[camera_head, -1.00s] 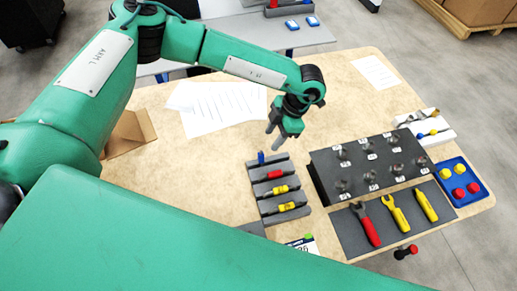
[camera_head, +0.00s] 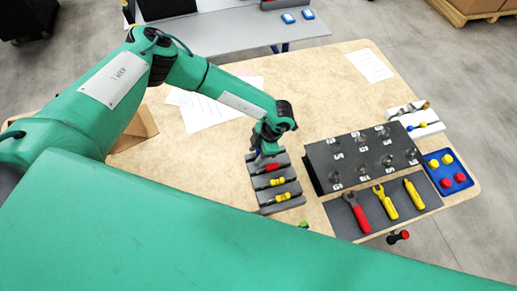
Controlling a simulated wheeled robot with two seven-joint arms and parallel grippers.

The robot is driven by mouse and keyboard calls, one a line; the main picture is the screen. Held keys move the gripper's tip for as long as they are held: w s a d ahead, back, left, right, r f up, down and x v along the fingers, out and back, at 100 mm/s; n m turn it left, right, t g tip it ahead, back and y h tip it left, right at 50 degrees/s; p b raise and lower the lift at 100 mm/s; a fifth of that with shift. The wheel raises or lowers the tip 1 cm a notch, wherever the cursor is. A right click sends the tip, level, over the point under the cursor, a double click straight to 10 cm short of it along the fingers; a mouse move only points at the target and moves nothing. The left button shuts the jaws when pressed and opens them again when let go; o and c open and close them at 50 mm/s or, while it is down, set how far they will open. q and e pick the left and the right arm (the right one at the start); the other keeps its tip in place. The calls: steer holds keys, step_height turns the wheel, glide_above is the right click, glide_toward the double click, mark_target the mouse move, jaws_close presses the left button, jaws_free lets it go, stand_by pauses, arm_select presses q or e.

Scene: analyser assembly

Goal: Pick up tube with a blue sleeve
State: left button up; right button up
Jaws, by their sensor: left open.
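A dark grey rack (camera_head: 276,189) with several slots stands on the table, right of the picture's centre line. A red-sleeved tube (camera_head: 270,168) and two yellow-sleeved tubes (camera_head: 278,182) lie in its slots. My left gripper (camera_head: 262,151) is open, pointing down at the rack's far end, where the blue-sleeved tube (camera_head: 254,151) is mostly hidden behind the fingers. I cannot tell whether the fingers touch it. My right gripper is not in view.
A black block (camera_head: 322,180) with several labelled positions stands right of the rack. In front of it lies a dark mat (camera_head: 346,222) with red and yellow tools. A blue tray (camera_head: 458,187) holds yellow and red pieces. White papers (camera_head: 205,112) lie behind.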

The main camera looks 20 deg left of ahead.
arm_select(q)
jaws_close()
steer(key=shift+r, duration=0.1)
stand_by(0.3)
